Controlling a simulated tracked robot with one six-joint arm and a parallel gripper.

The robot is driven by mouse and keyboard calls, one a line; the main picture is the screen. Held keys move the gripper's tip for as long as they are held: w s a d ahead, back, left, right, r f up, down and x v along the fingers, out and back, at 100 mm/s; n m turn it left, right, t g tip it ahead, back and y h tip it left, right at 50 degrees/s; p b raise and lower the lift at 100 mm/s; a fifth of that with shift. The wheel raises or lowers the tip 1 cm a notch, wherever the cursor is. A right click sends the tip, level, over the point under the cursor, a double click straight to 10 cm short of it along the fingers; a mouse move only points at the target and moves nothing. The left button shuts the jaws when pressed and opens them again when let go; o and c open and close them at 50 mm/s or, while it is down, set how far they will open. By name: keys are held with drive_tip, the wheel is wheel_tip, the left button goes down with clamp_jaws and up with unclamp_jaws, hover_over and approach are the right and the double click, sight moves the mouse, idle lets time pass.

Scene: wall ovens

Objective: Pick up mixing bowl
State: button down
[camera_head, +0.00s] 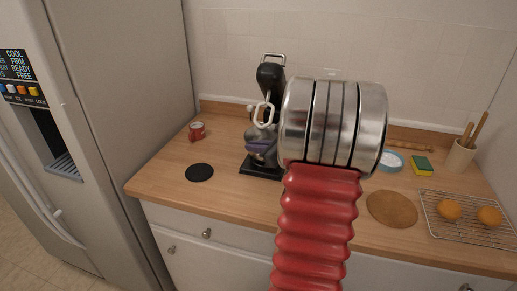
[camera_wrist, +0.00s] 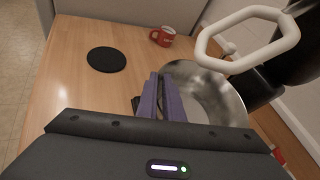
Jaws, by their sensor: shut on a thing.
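The mixing bowl (camera_wrist: 222,98) is shiny steel. In the wrist view it lies right of centre, under the white mixer beater (camera_wrist: 247,38), with its near side hidden by my gripper. My gripper (camera_wrist: 165,90) has purple fingers shut on the bowl's left rim. In the head view my gripper (camera_head: 261,147) is low in front of the black stand mixer (camera_head: 271,76), and the bowl is mostly hidden behind it and my arm. I cannot tell whether the bowl touches the mixer's base (camera_head: 259,168).
A red mug (camera_head: 197,131) and a black round mat (camera_head: 199,172) lie left on the wooden counter. Right are a round board (camera_head: 391,209), a sponge (camera_head: 421,166), a utensil crock (camera_head: 460,158) and a wire rack (camera_head: 465,232) with orange fruits. A fridge (camera_head: 120,110) stands left.

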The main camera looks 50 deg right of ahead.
drive_tip(key=shift+r, duration=1.85)
drive_tip(key=s+a, duration=0.3)
drive_tip(key=a, duration=0.5)
drive_tip(key=s+a, duration=0.4)
drive_tip(key=a, duration=0.4)
drive_tip(key=shift+a, duration=0.2)
drive_tip(key=shift+f, duration=0.1)
